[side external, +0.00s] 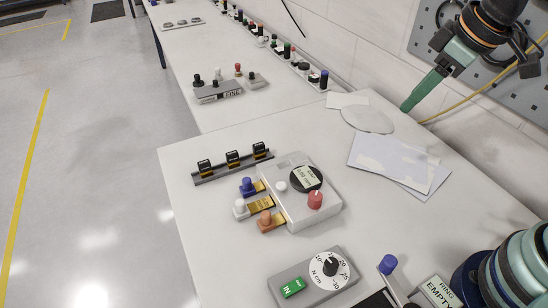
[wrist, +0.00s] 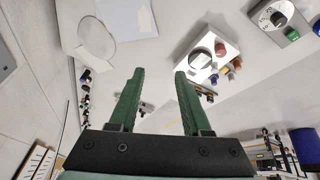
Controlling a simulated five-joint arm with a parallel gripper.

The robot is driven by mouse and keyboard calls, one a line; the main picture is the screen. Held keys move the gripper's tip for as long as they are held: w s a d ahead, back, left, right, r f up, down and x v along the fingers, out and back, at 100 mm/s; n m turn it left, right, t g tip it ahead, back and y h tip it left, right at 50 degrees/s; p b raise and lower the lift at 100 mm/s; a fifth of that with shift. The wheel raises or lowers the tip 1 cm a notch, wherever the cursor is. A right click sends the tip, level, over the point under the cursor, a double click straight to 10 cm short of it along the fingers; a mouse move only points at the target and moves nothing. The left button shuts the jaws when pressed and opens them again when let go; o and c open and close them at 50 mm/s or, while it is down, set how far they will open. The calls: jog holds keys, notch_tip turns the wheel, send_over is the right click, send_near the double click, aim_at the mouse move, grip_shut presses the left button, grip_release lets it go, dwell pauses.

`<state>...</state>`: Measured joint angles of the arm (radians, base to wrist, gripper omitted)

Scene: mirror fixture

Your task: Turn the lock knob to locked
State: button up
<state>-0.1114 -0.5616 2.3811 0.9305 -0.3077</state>
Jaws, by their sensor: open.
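A white fixture box (side external: 297,212) stands on the white bench, with a black-ringed round gauge (side external: 306,178), a red knob (side external: 315,200) and a small white knob (side external: 282,187) on top. Brass slides with blue (side external: 247,184), white (side external: 240,206) and orange (side external: 265,218) knobs stick out of its left side. I see no lock marking, so I cannot tell which knob is the lock knob. The box also shows in the wrist view (wrist: 212,52), beyond my right finger. My gripper (wrist: 160,72) is open and empty, raised near the back wall, well away from the box.
A grey box with a dial (side external: 330,267) and green button stands in front of the fixture. A rail with black clips (side external: 232,160) lies behind it. Papers (side external: 398,163) lie at the right. A blue-topped post (side external: 388,264) and a RING EMPTY sign (side external: 438,291) stand at front right.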

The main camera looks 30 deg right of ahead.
jog(key=d+m, duration=0.1)
jog(key=s+d+m, duration=0.1)
jog(key=m, duration=0.1)
jog(key=d+m+t, duration=0.1)
jog(key=shift+s+d+r+m, duration=0.2)
jog(key=shift+s+m, duration=0.15)
jog(key=shift+m, duration=0.05)
jog(key=n+g, duration=0.5)
jog(key=n, duration=0.2)
send_over(316, 196)
notch_tip(316, 196, down, 8)
notch_tip(316, 196, down, 12)
grip_shut()
